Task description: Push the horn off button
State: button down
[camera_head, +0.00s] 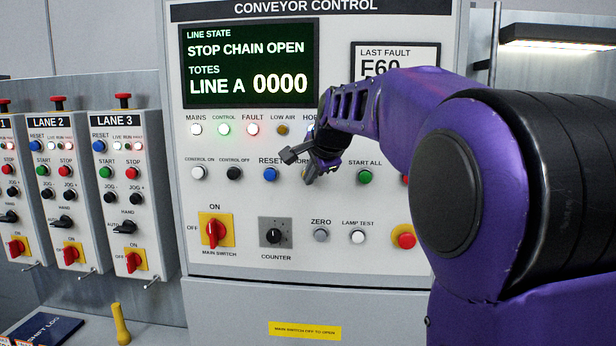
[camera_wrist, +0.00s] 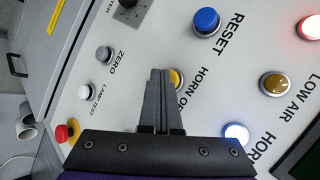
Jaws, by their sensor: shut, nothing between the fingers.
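The horn off button (camera_wrist: 177,79) is a yellow button in the wrist view, with the label "HORN O..." beside it, its end covered. My gripper (camera_wrist: 159,72) is shut and empty, and its fingertips cover the left part of the button. I cannot tell whether they touch it. In the head view my gripper (camera_head: 308,174) is in front of the panel, right of the blue reset button (camera_head: 270,174), and the horn off button is hidden behind it. The horn lamp (camera_wrist: 236,132) glows bluish white in the wrist view.
The conveyor control panel (camera_head: 300,205) also carries an amber low air lamp (camera_wrist: 275,84), a grey zero button (camera_head: 321,235), a white lamp test button (camera_head: 357,237), a green start all button (camera_head: 365,176) and a red main switch (camera_head: 213,233). Lane boxes (camera_head: 120,200) stand at left.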

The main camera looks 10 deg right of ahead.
jog(key=shift+w+d, duration=0.15)
jog(key=shift+w, duration=0.2)
dwell(0.3)
jog(key=shift+s, duration=0.1)
jog(key=shift+s+a+b, duration=0.2)
jog(key=shift+s, duration=0.35)
jog(key=shift+s+a+b, duration=0.2)
jog(key=shift+s, duration=0.3)
jog(key=shift+s+a+b, duration=0.25)
jog(key=shift+s+b, duration=0.1)
jog(key=shift+s, duration=0.45)
jog(key=shift+s+a+b, duration=0.25)
jog(key=shift+s+b, duration=0.1)
jog(key=shift+s, duration=0.45)
jog(key=shift+s+a+b, duration=0.25)
jog(key=shift+s+b, duration=0.1)
jog(key=shift+s, duration=0.45)
